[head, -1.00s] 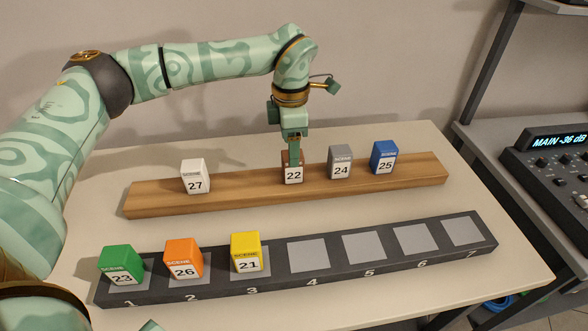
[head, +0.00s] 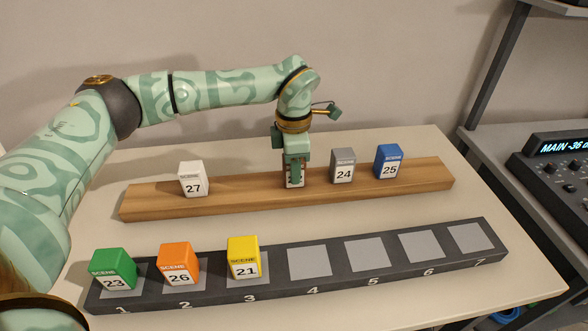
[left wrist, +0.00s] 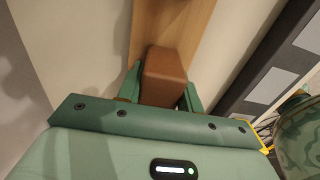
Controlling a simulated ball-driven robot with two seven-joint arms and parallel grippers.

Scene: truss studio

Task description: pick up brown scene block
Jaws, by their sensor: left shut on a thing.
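The brown scene block (left wrist: 166,72) shows between the two green fingers of my left gripper (left wrist: 160,88) in the left wrist view. In the head view my left gripper (head: 294,172) points down over the wooden shelf and is shut on this block (head: 294,184). The fingers hide most of the block and part of its number label. The block is at the wooden shelf (head: 240,193), between the white block and the grey block; I cannot tell whether it still touches the wood. My right gripper is not in view.
On the wooden shelf stand a white block 27 (head: 193,179), a grey block 24 (head: 343,166) and a blue block 25 (head: 389,162). The dark numbered rack (head: 330,291) holds green (head: 113,269), orange (head: 178,264) and yellow (head: 243,258) blocks in slots 1 to 3. Slots 4 to 7 are empty.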

